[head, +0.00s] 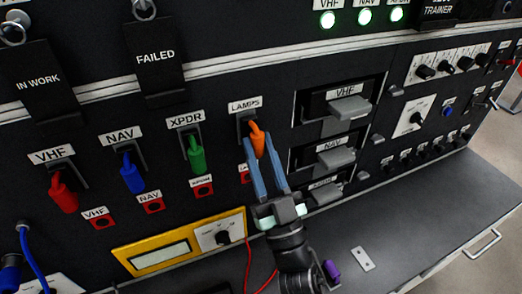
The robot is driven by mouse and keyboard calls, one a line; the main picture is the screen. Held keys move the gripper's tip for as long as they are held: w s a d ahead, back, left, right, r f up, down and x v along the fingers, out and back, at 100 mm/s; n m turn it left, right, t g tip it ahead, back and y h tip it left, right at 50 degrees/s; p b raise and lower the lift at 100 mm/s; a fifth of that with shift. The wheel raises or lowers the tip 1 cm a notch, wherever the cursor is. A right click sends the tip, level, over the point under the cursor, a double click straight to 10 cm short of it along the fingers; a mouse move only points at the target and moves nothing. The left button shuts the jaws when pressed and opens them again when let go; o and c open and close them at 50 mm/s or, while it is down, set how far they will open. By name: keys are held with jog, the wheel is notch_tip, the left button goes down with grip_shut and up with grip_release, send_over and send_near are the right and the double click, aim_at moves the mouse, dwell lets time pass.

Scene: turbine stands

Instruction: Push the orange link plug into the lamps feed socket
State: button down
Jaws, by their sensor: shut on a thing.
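The orange link plug (257,139) is at the lamps feed socket (243,122), under the "LAMPS" label. My gripper (261,150) is shut on the orange plug from below, with one blue finger on each side of it. The plug tilts slightly and overlaps the socket's dark plate. I cannot tell how deep it sits in the socket, as the plug itself hides the opening.
Left of it, a green plug (195,155), a blue plug (132,175) and a red plug (63,193) sit at the XPDR, NAV and VHF sockets. Grey-handled modules (349,108) stand close on the right. A yellow-framed meter (180,243) is below. The grey bench (400,205) is mostly clear.

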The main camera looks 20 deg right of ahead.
aim_at(260, 156)
jog(key=shift+w+a+r, duration=0.15)
jog(key=shift+w+r, duration=0.05)
jog(key=shift+r, duration=0.1)
jog(key=c, duration=0.9)
grip_release()
jog(key=shift+w, duration=0.1)
jog(key=shift+c, duration=0.2)
jog(key=o, duration=0.3)
jog(key=shift+w+f, duration=0.3)
jog(key=shift+o, duration=0.2)
jog(key=shift+s+r, duration=0.1)
jog(key=shift+s, duration=0.15)
jog(key=shift+o, duration=0.8)
jog(key=shift+b+v, duration=1)
jog(key=shift+v, duration=2.6)
jog(key=shift+w, duration=0.1)
